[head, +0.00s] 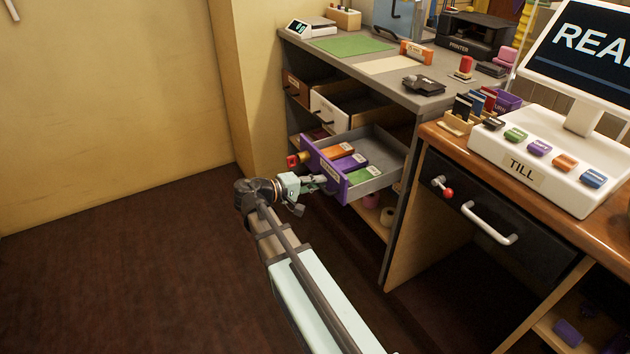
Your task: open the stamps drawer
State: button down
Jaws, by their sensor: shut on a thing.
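A drawer with a purple front (318,156) stands pulled out of the grey counter unit. Its label is too small to read, so I cannot tell from the writing whether it is the stamps drawer. Its grey tray holds an orange box (337,153), a purple box (349,163) and a green box (355,174). My gripper (322,183) is at the front of this drawer, shut on its handle, which is mostly hidden by the fingers.
Above it, a white-fronted drawer (328,110) is also partly out, and a brown-fronted drawer (295,88) is at its left. The black till drawer (500,215) with a white handle is to the right. The floor (130,260) at left is clear.

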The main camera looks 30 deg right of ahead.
jog(key=c, duration=1.2)
grip_release()
jog(key=shift+a, duration=0.1)
jog(key=v, duration=1.2)
